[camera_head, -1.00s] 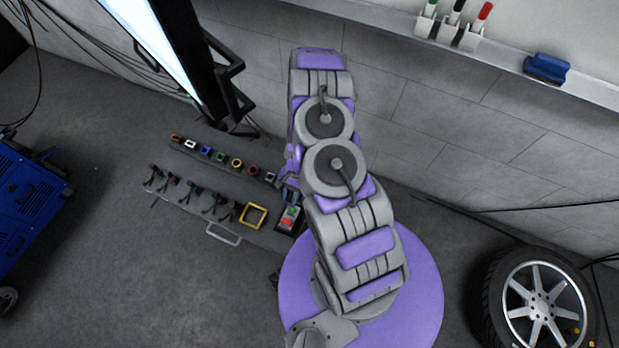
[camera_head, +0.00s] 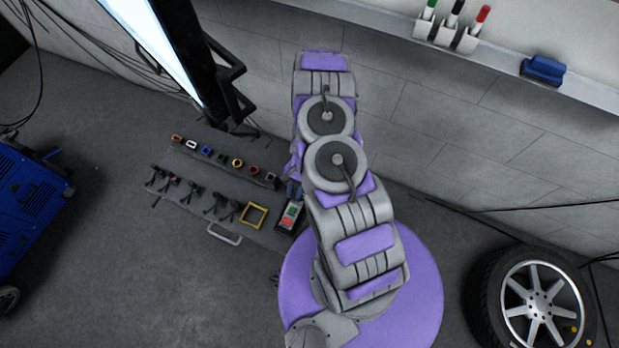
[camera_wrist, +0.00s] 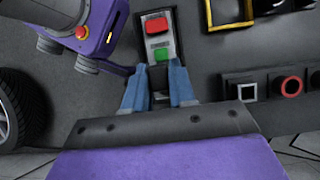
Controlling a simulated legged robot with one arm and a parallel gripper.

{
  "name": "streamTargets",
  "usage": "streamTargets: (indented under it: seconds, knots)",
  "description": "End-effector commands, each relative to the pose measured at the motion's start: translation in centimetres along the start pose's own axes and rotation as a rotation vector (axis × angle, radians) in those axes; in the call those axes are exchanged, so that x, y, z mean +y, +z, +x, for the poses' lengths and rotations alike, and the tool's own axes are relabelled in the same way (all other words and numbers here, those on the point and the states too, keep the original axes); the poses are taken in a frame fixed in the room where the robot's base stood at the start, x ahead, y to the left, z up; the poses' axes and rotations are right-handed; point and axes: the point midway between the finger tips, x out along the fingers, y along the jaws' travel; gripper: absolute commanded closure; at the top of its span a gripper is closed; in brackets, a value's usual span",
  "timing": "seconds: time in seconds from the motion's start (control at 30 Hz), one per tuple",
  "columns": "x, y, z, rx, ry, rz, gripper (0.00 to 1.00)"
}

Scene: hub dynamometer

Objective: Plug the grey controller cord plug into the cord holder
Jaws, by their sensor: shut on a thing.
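The controller (camera_wrist: 160,35), a dark box with a red and a green button, lies ahead of my gripper (camera_wrist: 160,95) in the wrist view. It also shows beside my arm in the head view (camera_head: 291,214). I cannot tell for certain which part is the cord holder; a socket with a pale square outline (camera_wrist: 247,91) sits to the right, apart from my gripper.
The dark board carries a row of coloured sockets (camera_head: 220,157), several dark plugs (camera_head: 192,190), a yellow frame (camera_head: 253,215) and a handle (camera_head: 224,235). A wheel (camera_head: 536,303) stands right, a blue machine (camera_head: 28,210) left. The wall is behind. Floor in front is clear.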

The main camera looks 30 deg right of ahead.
Motion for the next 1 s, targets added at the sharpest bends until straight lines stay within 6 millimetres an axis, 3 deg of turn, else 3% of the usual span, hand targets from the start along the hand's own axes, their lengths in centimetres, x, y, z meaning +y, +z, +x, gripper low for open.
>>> streamTargets:
  seconds: [1.0]
  knots:
    - [0.1,-4.9,-2.7,0.001,-0.001,0.000,1.00]
